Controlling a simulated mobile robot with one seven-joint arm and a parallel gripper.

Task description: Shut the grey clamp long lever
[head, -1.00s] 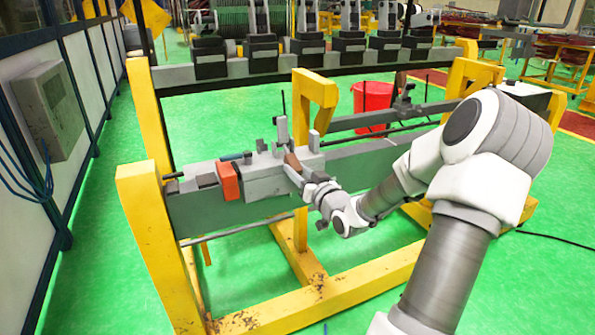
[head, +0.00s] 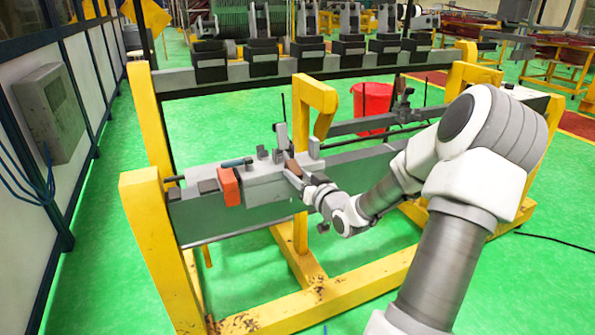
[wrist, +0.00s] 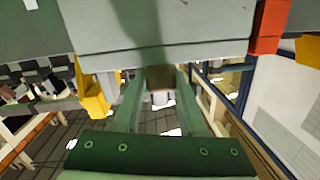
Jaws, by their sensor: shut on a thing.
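The grey clamp (head: 262,184) sits on the long grey beam of the yellow frame, left of the middle in the head view. Its pale underside or side (wrist: 165,50) fills the upper part of the wrist view. My gripper (head: 297,178) is at the clamp's right end. In the wrist view my gripper (wrist: 160,82) has its two green fingers on either side of a brownish piece (wrist: 160,74), which looks like the end of the long lever. The same brown piece (head: 293,167) shows just above the fingers in the head view. The fingers partly hide the lever.
An orange block (head: 229,187) is at the clamp's left end. A yellow arch post (head: 318,95) stands behind the clamp, and a yellow post (head: 146,215) is at the frame's left end. A red bucket (head: 372,100) stands behind. Green floor is open in front.

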